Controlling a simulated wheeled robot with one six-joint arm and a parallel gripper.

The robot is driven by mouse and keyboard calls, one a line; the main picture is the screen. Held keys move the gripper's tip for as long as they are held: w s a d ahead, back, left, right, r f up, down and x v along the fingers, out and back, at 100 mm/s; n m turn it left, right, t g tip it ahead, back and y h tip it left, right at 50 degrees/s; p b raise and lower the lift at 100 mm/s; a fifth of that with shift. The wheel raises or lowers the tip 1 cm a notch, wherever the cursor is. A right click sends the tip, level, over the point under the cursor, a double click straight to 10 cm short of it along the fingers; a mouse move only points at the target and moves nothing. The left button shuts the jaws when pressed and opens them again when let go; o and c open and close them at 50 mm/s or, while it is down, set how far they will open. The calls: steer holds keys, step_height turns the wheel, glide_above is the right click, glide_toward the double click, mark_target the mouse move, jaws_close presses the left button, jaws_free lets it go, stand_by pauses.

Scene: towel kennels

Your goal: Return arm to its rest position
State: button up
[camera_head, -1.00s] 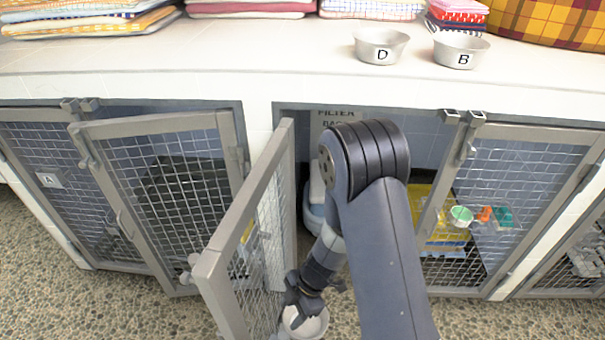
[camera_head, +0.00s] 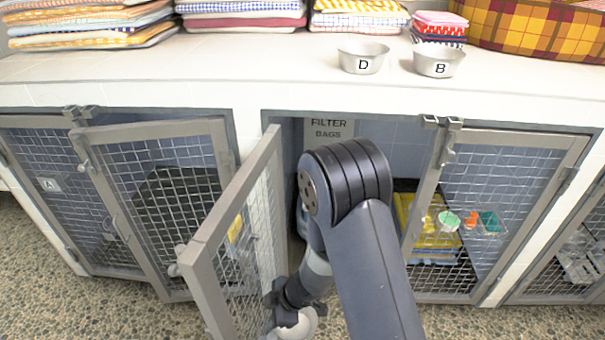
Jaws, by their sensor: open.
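My arm rises from the bottom of the picture and bends at a large dark joint. Its forearm reaches back down to my gripper (camera_head: 294,322), which is low, near the bottom edge, close beside the open kennel door (camera_head: 234,236). The gripper is open; its fingertips are hard to make out, and I see nothing held in it. The door's mesh is just left of the wrist. I cannot tell whether they touch.
The opened kennel has a "FILTER BAGS" sign (camera_head: 328,129). A right mesh door (camera_head: 495,215) shows yellow items and small cups behind it. Left mesh doors (camera_head: 160,195) stand nearby. Bowls D (camera_head: 362,58) and B (camera_head: 438,61), folded towels (camera_head: 240,14) and a plaid basket (camera_head: 535,25) are on the counter.

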steer(key=shift+w+a+r+m+t, duration=0.15)
steer(key=shift+m+t, duration=0.25)
steer(key=shift+m, duration=0.2)
